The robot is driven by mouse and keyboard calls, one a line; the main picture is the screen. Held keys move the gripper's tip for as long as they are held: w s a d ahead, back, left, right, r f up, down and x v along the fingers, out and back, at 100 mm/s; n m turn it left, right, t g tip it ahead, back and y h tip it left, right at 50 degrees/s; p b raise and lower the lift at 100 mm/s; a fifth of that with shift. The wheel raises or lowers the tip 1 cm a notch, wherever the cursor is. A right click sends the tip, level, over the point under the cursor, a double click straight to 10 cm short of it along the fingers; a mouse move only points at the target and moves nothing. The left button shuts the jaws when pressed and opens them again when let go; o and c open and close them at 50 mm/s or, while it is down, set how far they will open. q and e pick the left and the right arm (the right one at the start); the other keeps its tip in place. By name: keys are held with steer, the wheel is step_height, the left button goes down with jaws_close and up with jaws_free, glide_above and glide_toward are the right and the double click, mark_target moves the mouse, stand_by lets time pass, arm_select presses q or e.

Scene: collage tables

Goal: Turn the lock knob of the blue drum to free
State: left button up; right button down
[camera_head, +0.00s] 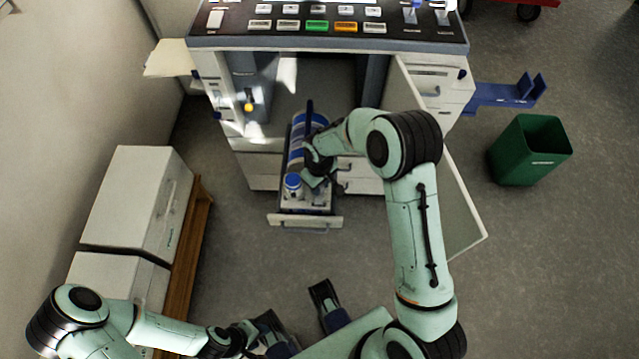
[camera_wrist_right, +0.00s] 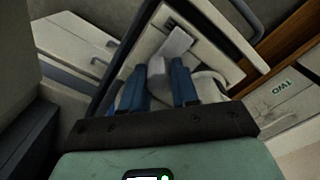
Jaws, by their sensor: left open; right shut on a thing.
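The blue drum (camera_head: 297,135), a blue and white cylinder, lies in a pulled-out tray (camera_head: 305,221) below the machine. My right gripper (camera_head: 318,172) is over the tray, beside the drum's near end. In the right wrist view, the blue fingers of the right gripper (camera_wrist_right: 157,85) are shut on a light grey bar-shaped piece, which looks like the lock knob (camera_wrist_right: 172,46). The fingers hide part of it, and I cannot read its lock position. My left gripper (camera_head: 298,318) is open and empty at the bottom of the head view, far from the drum.
The machine (camera_head: 330,42) has its right door (camera_head: 465,200) open. A round blue-topped part (camera_head: 292,181) sits near the tray front. White boxes (camera_head: 135,200) stand at left on a wooden pallet, and a green bin (camera_head: 530,150) at right. Floor before the tray is clear.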

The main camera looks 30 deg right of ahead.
steer(key=c, duration=0.8)
jaws_free()
steer(key=shift+c, duration=0.2)
step_height(320, 180, up, 13)
steer(key=p, duration=0.1)
steer(key=shift+r+p, duration=0.2)
steer(key=shift+p, duration=0.2)
steer(key=shift+f, duration=0.1)
